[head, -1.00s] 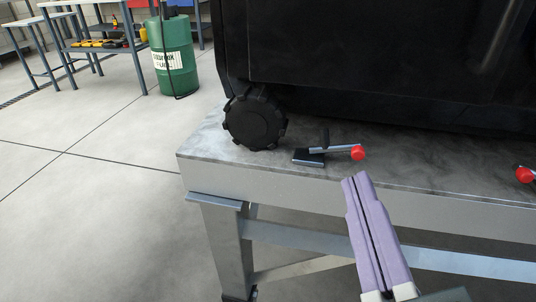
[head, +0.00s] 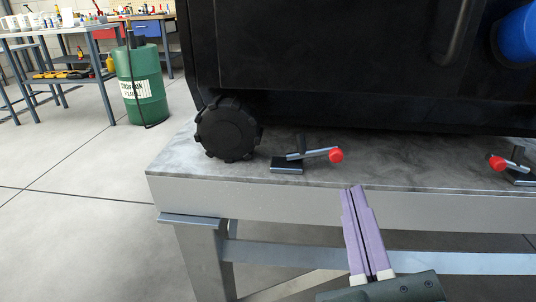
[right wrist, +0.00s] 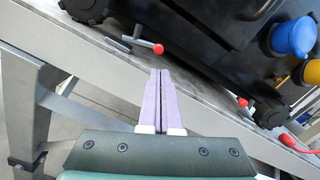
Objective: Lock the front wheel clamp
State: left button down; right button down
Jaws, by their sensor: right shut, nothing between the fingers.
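A toggle clamp with a red-tipped lever (head: 304,158) sits on the table beside the black wheel (head: 228,130), just to its right in the head view. It also shows in the right wrist view (right wrist: 145,43), where its red tip points right. A second red-tipped clamp (head: 513,166) stands at the far right, and it also shows in the right wrist view (right wrist: 245,106). My right gripper (head: 354,188) is shut and empty, its purple fingers together. Its tips are in front of the table edge, a little below and right of the first clamp's red tip. My left gripper is out of view.
The large black machine (head: 330,65) stands on the grey table (head: 260,202) behind the clamps. A blue cup-like part (head: 518,38) is on its right side.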

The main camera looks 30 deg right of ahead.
aim_at(347, 175)
jog(key=x, duration=0.5)
jog(key=shift+w+d, duration=0.1)
jog(key=shift+w, duration=0.1)
